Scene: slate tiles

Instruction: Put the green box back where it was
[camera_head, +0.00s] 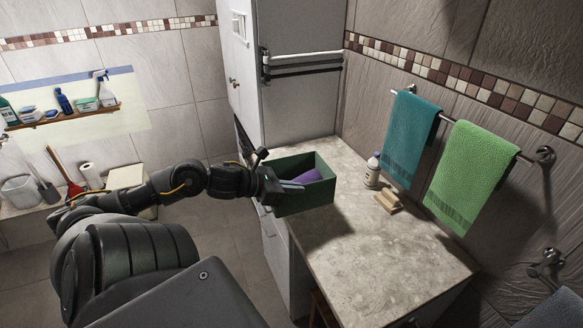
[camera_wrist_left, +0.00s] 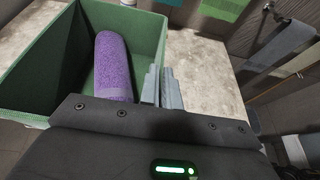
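The green box (camera_head: 308,199) is open-topped and upright at the left edge of the stone counter (camera_head: 375,262). I cannot tell whether its base rests fully on the counter. A rolled purple towel (camera_head: 309,176) lies inside; it also shows in the left wrist view (camera_wrist_left: 113,65). My left gripper (camera_head: 291,186) is at the box's near left side. In the left wrist view its fingers (camera_wrist_left: 162,88) are close together, one on each side of the green box's wall (camera_wrist_left: 20,104), and look shut on it. My right gripper is not in view.
A soap bottle (camera_head: 372,170) and a tan block (camera_head: 388,202) stand on the counter to the right of the box. Teal (camera_head: 411,138) and green (camera_head: 468,172) towels hang on the wall rail. A tall white cabinet (camera_head: 297,105) stands behind. The counter's front is clear.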

